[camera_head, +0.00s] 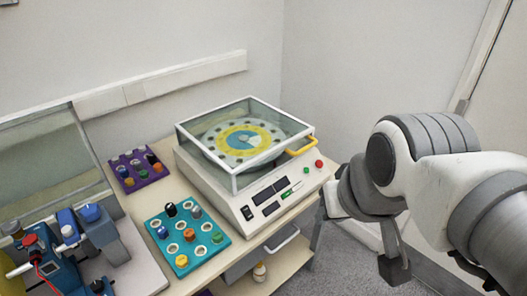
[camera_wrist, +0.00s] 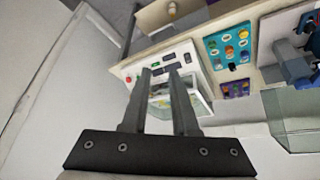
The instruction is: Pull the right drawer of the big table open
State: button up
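The big table (camera_head: 155,155) has a pale wooden top. Under its front edge, below the white machine, is a grey drawer (camera_head: 250,262) with a pale bar handle (camera_head: 283,240). The drawer looks shut, though the table edge hides part of it. My gripper (camera_wrist: 160,72) is open and empty, its two dark fingers apart in the wrist view. In the head view my arm reaches in from the right, and my gripper hangs to the right of the table, apart from the handle.
A white machine with a glass cover (camera_head: 245,145) stands on the table. A teal tray (camera_head: 187,238) and a purple tray (camera_head: 138,168) hold vials. A small bottle (camera_head: 259,272) is low under the table. Walls close the corner; grey floor (camera_head: 345,270) is clear in front.

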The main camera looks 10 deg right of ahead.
jog(key=w+d+f+m+g+y+b, duration=0.2)
jog(key=w+f+m+g+y+b, duration=0.15)
jog(key=w+f+m, duration=0.5)
jog(key=w+d+f+m+g+y+b, duration=0.25)
jog(key=w+f+m+b, duration=0.25)
jog(key=f+m, duration=0.65)
jog(key=m+t+y+b, duration=0.7)
jog(key=m+t+y, duration=0.15)
jog(key=m, duration=1.45)
send_near(286, 242)
jog(key=shift+h, duration=0.45)
jog(key=b+x, duration=0.3)
jog(key=x, duration=0.7)
jog(key=shift+a, duration=0.15)
grip_shut()
jog(key=shift+r, duration=0.1)
